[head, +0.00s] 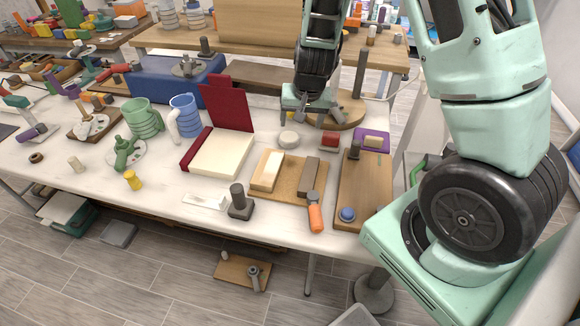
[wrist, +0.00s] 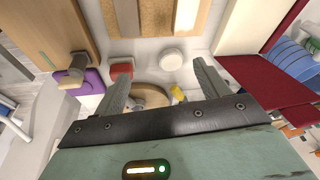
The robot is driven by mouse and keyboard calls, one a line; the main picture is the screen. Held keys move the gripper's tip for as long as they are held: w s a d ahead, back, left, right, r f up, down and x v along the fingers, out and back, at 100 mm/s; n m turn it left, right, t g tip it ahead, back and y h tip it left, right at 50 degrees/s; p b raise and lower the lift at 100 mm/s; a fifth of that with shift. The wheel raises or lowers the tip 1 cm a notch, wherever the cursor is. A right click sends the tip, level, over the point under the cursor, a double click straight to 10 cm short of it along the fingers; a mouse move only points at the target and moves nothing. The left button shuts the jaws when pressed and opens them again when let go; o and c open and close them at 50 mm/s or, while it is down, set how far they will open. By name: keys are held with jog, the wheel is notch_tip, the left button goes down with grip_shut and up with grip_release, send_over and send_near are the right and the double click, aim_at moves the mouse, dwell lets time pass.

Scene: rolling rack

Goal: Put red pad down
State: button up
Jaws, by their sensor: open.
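The red pad (head: 330,138), a small red block, rests on the white table between the white round puck and the purple tray. It also shows in the wrist view (wrist: 93,76), just outside the left finger and next to the purple tray. My gripper (head: 312,112) is open and hangs over the back of the table, near the round wooden board. In the wrist view the two fingers of my gripper (wrist: 163,84) are spread wide with nothing held between them. The left finger appears close to the pad; I cannot tell whether they touch.
A white round puck (head: 289,139) lies left of the pad. The purple tray (head: 371,140) holds a tan block. A round wooden board (head: 346,112) lies behind. In front are a wooden board with a blue knob (head: 366,190) and a tan board with blocks (head: 286,190).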

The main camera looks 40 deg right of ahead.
jog(key=s+a+r+n+g+y, duration=0.1)
jog(key=s+a+r+n, duration=0.2)
jog(key=a, duration=0.5)
jog(key=s+a+r+n+y, duration=0.2)
jog(key=s+a+r, duration=0.1)
jog(key=a, duration=0.5)
jog(key=s+a+r+n, duration=0.2)
jog(key=s+n, duration=0.1)
jog(key=s, duration=0.3)
jog(key=s+a+r+n+g+h, duration=0.1)
jog(key=s+a+r+n, duration=0.2)
jog(key=s, duration=0.4)
jog(key=s+a+r+n+g, duration=0.1)
jog(key=s+a+r+n, duration=0.1)
jog(key=s, duration=0.4)
jog(key=shift+s+a+r+n, duration=0.2)
jog(key=shift+s+a+n, duration=0.2)
jog(key=shift+a+n, duration=0.4)
jog(key=shift+d, duration=0.1)
